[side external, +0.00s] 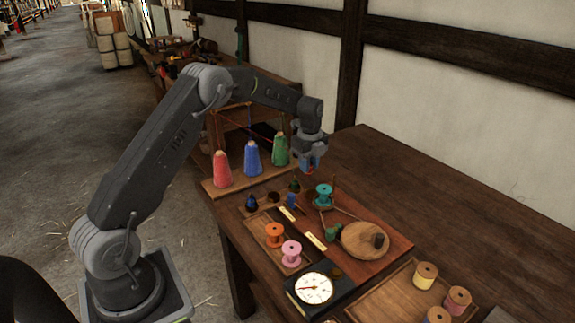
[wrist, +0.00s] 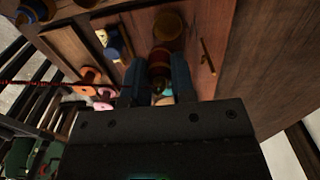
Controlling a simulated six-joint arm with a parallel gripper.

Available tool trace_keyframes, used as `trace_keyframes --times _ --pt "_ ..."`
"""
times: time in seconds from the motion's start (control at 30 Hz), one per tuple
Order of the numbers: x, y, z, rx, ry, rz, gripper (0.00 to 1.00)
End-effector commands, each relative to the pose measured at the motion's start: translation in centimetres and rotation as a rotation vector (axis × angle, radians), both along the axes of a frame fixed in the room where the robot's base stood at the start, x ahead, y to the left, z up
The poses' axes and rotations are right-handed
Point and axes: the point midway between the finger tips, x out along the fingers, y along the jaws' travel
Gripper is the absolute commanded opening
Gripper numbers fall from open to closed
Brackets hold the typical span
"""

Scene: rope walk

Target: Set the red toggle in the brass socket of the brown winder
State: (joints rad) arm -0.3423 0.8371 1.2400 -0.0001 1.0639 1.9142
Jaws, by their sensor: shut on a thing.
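My gripper (side external: 309,168) is shut on the red toggle, raised above the back of the reddish-brown board. In the side view only a small red bit of the toggle (side external: 310,169) shows between the blue fingers. In the wrist view the toggle (wrist: 159,68) is dark red, lengthwise between the fingers and clear of the board. A round brown wooden piece with a dark knob (side external: 355,246) lies on the board, to the right of and below my gripper in the side view. I cannot tell whether it is the brown winder. The brass socket cannot be made out.
A teal spool (side external: 323,191) stands just below my gripper. Red (side external: 222,170), blue (side external: 252,160) and green (side external: 280,151) cones stand left. Orange (side external: 274,234) and pink (side external: 291,253) spools and a dial (side external: 314,289) are nearer the front. The table's right back is clear.

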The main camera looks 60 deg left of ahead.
Motion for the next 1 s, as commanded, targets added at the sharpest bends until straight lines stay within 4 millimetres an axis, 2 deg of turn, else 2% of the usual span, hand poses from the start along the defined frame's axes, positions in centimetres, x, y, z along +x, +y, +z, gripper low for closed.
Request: trace_keyframes --times 0.17,0.7,1.0 --pt "1.0 -0.9 -0.3 0.0 0.001 0.001 0.11" --pt "0.9 -0.9 -5.0 0.0 0.002 0.002 0.11" --pt "0.9 -0.9 -5.5 0.0 0.0 0.001 0.11"
